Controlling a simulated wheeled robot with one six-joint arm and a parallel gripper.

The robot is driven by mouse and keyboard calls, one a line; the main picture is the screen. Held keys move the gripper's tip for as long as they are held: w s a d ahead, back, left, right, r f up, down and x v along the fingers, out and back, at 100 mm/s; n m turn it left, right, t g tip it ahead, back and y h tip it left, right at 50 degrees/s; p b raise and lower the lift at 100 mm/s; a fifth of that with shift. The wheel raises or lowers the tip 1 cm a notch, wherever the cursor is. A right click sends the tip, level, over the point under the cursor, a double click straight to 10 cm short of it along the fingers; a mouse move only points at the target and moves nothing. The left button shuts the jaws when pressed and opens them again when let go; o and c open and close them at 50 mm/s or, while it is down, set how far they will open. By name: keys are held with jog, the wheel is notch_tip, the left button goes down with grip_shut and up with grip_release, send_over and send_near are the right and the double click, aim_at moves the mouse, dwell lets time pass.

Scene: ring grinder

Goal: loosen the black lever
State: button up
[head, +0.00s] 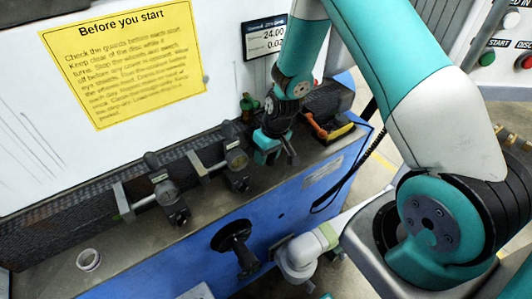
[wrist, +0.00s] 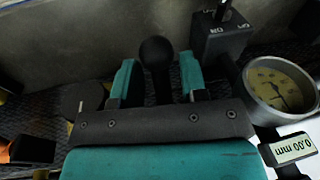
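A black lever with a round ball end (wrist: 157,52) stands between the two teal fingers of my gripper (wrist: 156,80) in the wrist view. The fingers are spread, with a gap on each side of the ball, so my gripper is open around it and not touching it there. The foot of the lever is hidden behind the gripper body. In the head view my gripper (head: 273,157) points down over the ledge of the blue machine, and the lever cannot be made out beside it.
A black switch box (wrist: 220,36) and a round dial gauge (wrist: 280,88) stand close on the right in the wrist view. Black clamp-like fittings (head: 170,192) line the ledge. A black handle (head: 235,240) sticks out of the blue front. A white ring (head: 89,260) lies at the left.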

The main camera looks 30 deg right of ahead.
jog(key=shift+w+r, duration=0.1)
jog(key=shift+r, duration=0.05)
jog(key=shift+r, duration=0.3)
jog(key=b+v, duration=0.4)
jog(key=v, duration=1.2)
jog(key=shift+r, duration=0.3)
